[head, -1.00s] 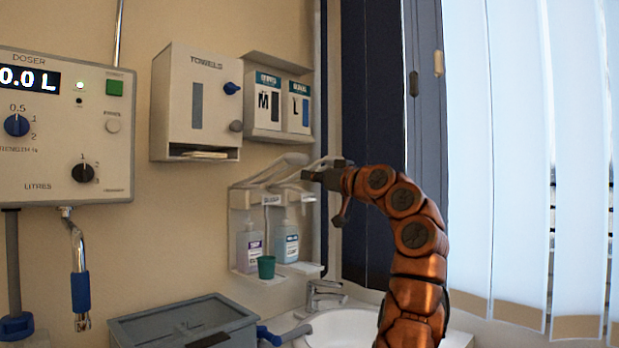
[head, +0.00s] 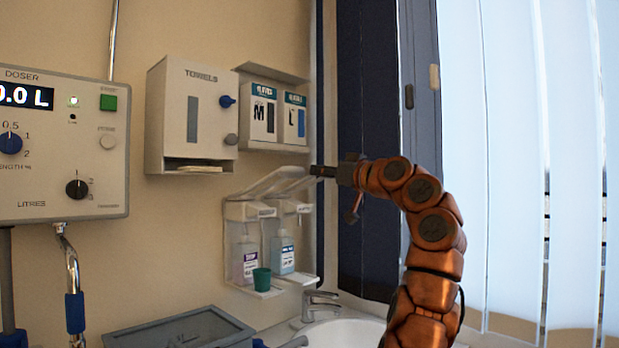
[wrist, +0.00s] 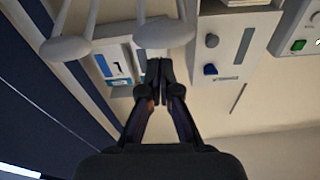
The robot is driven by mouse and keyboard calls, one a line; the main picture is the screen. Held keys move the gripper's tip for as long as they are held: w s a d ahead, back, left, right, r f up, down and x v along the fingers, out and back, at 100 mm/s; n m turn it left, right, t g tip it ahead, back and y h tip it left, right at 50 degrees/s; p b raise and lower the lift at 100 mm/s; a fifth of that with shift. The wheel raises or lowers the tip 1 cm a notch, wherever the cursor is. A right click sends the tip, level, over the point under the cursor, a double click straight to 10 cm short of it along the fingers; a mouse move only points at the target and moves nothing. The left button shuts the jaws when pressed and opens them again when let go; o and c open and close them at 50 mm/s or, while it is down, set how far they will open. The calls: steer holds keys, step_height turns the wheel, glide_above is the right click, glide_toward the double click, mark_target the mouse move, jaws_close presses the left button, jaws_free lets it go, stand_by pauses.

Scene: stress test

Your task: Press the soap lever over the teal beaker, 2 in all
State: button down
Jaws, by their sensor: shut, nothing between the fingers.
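The teal beaker (head: 262,279) stands upright on the small shelf below the left dispenser, in front of a bottle with a purple label (head: 245,259). That dispenser's long pale lever (head: 262,185) reaches out above it. A second lever (head: 296,186) belongs to the right dispenser, which holds a blue-labelled bottle (head: 283,253). My gripper (head: 316,171) is shut and empty near the outer lever ends. In the wrist view my fingertips (wrist: 160,66) show just beside the rounded end of one lever (wrist: 163,34); the other lever end (wrist: 66,48) is to the left. I cannot tell whether they touch.
A towel box (head: 192,120) and glove boxes (head: 273,117) hang above the dispensers. A doser panel (head: 60,150) is at the left. A grey lidded bin (head: 180,330) and a sink (head: 345,333) are below. A dark blue panel and blinds are right.

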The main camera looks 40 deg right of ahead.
steer(key=s, duration=0.4)
steer(key=s+d, duration=0.1)
steer(key=shift+s+r, duration=0.4)
stand_by(0.7)
